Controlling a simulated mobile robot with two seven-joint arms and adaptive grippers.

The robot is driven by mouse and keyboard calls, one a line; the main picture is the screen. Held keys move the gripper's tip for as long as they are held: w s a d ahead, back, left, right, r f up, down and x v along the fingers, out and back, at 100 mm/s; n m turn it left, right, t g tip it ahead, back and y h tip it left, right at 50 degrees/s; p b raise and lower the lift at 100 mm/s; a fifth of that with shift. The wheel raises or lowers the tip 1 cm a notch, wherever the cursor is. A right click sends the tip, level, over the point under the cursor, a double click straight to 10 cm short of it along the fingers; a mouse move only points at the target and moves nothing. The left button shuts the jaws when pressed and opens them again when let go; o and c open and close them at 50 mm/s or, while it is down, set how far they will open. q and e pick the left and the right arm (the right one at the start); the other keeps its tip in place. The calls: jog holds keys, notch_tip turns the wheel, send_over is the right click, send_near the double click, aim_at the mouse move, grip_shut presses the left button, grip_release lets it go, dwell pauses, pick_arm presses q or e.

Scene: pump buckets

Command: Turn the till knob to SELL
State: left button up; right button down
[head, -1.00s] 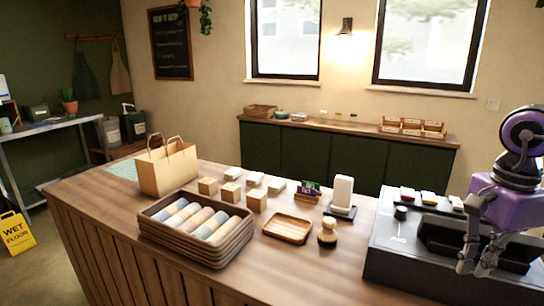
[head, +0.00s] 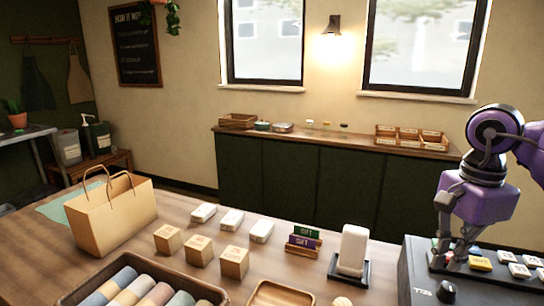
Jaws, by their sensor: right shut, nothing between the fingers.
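The dark till (head: 412,270) stands at the right end of the wooden counter, cut off by the bottom and right picture edges. Its round black knob (head: 446,291) shows near the bottom edge; I cannot read its setting or a SELL mark. My right gripper (head: 448,262) hangs over the till, just behind the knob in the picture. Its fingers are shut and empty, and the fingertips look apart from the knob. My left gripper is not in view.
Coloured keys (head: 480,263) lie on the till beside my gripper. Left of the till are a white device on a stand (head: 353,248), gift cards (head: 303,241), small boxes (head: 235,261), a paper bag (head: 112,215) and a tray of rolled cloths (head: 210,291). A back cabinet (head: 290,180) stands beyond.

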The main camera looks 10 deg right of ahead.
aim_at(448, 291)
jog(key=f, duration=0.1)
jog(key=f+b, duration=0.1)
jog(key=f, duration=0.1)
jog(key=shift+s+f, duration=0.15)
jog(key=shift+s, duration=0.2)
notch_tip(448, 291, down, 2)
jog(key=shift+f+b, duration=0.1)
jog(key=shift+b, duration=0.25)
jog(key=shift+f, duration=0.3)
jog(key=shift+a+f, duration=0.1)
jog(key=shift+f, duration=0.3)
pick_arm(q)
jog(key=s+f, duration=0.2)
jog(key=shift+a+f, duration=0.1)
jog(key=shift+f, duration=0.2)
